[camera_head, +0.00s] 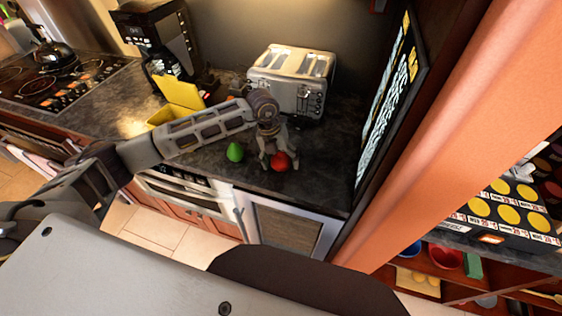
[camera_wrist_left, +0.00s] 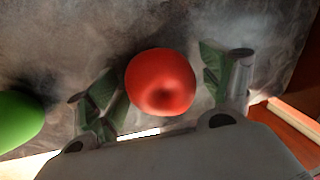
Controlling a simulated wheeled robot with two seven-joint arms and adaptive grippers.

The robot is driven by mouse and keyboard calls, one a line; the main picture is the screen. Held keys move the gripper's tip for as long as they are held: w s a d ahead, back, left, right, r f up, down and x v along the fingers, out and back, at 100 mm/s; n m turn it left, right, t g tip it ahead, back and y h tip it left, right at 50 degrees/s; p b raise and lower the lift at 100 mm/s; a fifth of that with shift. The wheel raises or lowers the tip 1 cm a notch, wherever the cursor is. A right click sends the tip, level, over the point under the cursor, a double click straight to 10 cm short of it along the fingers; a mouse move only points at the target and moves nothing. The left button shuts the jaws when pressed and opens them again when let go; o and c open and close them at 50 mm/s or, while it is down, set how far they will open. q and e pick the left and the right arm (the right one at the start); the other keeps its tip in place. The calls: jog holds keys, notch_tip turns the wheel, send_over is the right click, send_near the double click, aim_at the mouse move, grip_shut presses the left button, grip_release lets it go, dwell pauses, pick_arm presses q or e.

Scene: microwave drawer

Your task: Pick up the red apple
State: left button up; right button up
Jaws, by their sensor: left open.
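The red apple (camera_head: 281,162) sits on the dark countertop near its front edge. In the left wrist view the apple (camera_wrist_left: 160,82) lies between the two fingers of my open left gripper (camera_wrist_left: 165,90), with a gap showing on each side. In the head view my left gripper (camera_head: 278,157) reaches down over the counter at the apple, and its fingers partly cover the view there. A green pear-shaped fruit (camera_head: 235,152) stands just left of the apple, and it also shows at the left edge of the wrist view (camera_wrist_left: 16,120). My right gripper is not in view.
A silver toaster (camera_head: 291,79) stands behind my gripper. A yellow open box (camera_head: 180,97) and a coffee maker (camera_head: 158,40) are farther left, then a stove with a kettle (camera_head: 55,55). A dark panel (camera_head: 392,95) and an orange post (camera_head: 455,130) bound the right side.

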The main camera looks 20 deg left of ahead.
aim_at(281, 156)
pick_arm(q)
jog(key=shift+c, duration=0.2)
jog(key=c, duration=1.2)
jog(key=shift+r, duration=0.15)
jog(key=shift+c, duration=0.2)
jog(key=v, duration=0.2)
jog(key=d+b+v, duration=0.1)
jog(key=v, duration=0.4)
jog(key=shift+w+d+r, duration=0.15)
jog(key=shift+d+r, duration=0.1)
jog(key=shift+r, duration=0.35)
jog(key=shift+b+v, duration=0.3)
jog(key=shift+v, duration=0.5)
jog(key=shift+d, duration=0.15)
